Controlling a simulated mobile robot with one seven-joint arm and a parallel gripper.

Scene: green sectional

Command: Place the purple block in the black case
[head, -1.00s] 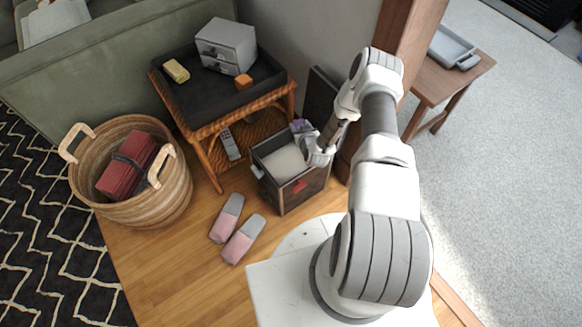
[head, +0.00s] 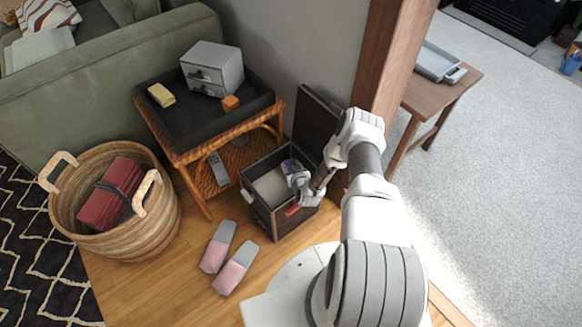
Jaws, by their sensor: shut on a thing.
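The black case (head: 257,212) stands open on the wood floor, its dark lid (head: 313,122) raised at the back against the wall and post. Its pale inner floor shows. My gripper (head: 292,170) reaches in over the case's right part from the right. It is shut on the purple block (head: 289,164), of which only a small part shows. The block is within the case's outline; I cannot tell whether it touches the inside. My gripper and wrist hide the case's right side.
A wicker side table (head: 200,150) with a black tray top stands behind left, close to the case. A woven basket (head: 150,230) and pink slippers (head: 226,262) are on the floor left and in front. A wooden table (head: 440,92) stands at right.

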